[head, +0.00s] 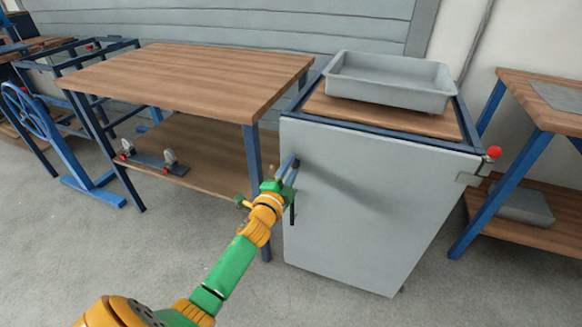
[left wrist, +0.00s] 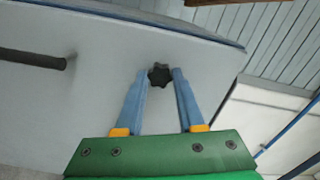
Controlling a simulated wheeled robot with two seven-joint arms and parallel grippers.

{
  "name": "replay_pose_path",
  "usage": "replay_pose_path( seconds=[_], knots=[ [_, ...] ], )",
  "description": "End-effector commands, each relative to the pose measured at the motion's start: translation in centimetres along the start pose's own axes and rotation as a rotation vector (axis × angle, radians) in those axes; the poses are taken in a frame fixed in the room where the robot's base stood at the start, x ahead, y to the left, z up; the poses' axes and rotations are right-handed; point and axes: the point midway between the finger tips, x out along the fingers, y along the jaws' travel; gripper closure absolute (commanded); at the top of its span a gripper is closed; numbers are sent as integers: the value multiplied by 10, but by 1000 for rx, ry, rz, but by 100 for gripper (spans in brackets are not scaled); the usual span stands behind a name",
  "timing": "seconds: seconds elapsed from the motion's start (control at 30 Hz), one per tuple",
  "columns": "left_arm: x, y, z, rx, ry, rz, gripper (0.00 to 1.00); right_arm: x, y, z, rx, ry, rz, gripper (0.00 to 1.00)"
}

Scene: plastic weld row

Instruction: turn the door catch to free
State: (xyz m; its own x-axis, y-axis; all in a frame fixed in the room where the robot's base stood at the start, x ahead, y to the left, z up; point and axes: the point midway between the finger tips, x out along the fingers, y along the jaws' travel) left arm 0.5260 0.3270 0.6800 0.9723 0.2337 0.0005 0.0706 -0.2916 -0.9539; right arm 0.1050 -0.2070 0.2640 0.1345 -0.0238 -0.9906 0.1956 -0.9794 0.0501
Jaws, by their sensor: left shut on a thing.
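The grey cabinet door (head: 365,215) is a flat panel facing me in the head view, and it looks closed. The door catch shows in the left wrist view as a small black star-shaped knob (left wrist: 160,76) near the door's edge. My left gripper (head: 291,164) is at the door's upper left. Its two blue fingers (left wrist: 160,84) are shut on the knob, one on each side. In the head view the fingers hide the knob. A black bar handle (left wrist: 35,60) is on the door, apart from the gripper. My right gripper is not in view.
A grey tray (head: 395,92) stands on the cabinet top. A red ball knob (head: 494,152) sticks out at the cabinet's right corner. A wooden workbench (head: 190,75) stands close on the left, another bench (head: 545,95) on the right. Bare floor lies in front.

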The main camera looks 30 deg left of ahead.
Motion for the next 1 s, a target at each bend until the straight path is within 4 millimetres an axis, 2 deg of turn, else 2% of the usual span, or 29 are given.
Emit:
replay_pose_path(
  seconds=[0.2, 0.5, 1.0],
  knots=[
    [0, -1, 0, -189, -1, 0, 100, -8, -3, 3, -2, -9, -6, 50],
    [0, -1, 0, -383, -1, 0, 100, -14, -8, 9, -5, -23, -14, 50],
    [0, 0, 0, -497, -1, 0, 100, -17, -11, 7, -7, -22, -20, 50]
  ],
)
